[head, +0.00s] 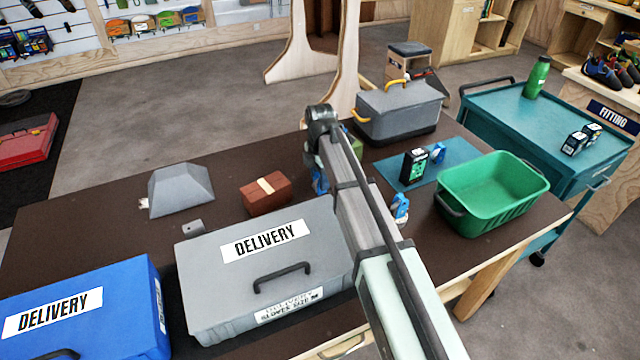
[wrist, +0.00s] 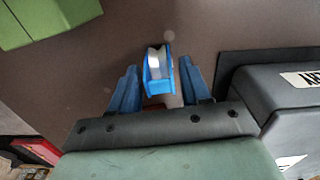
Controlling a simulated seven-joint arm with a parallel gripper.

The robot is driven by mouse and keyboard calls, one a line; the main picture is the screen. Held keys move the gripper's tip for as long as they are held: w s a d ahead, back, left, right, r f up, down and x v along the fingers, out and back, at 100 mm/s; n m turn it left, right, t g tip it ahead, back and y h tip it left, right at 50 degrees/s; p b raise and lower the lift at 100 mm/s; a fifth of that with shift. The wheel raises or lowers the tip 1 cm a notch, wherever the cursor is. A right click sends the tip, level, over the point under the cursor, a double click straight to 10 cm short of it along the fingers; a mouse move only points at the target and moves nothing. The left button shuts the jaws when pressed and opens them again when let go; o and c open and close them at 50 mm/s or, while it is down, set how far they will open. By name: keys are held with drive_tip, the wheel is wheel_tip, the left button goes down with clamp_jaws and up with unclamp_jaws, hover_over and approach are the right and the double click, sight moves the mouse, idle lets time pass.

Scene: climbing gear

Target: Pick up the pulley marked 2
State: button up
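My gripper (wrist: 159,66) is open, with its two blue fingers spread. A blue pulley (wrist: 154,74) with a pale wheel shows between and just beyond the fingertips in the wrist view. I see no clear grip on it, and I cannot read a number on it. In the head view, my arm mostly hides the gripper; a bit of its blue (head: 319,180) shows left of the arm. Another blue item, seemingly a pulley (head: 400,208), sits on the table right of my arm. A smaller blue one (head: 438,153) is on the teal mat.
A grey DELIVERY case (head: 210,285) and a blue one (head: 90,325) stand at the front. A brick-red block (head: 280,192) and a grey wedge-sided block (head: 180,190) lie left. A green bin (head: 490,200), teal mat (head: 400,180) and grey toolbox (head: 400,105) stand right and behind.

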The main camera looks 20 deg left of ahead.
drive_tip(key=c, duration=0.7)
drive_tip(key=shift+r, duration=0.1)
drive_tip(key=shift+c, duration=0.2)
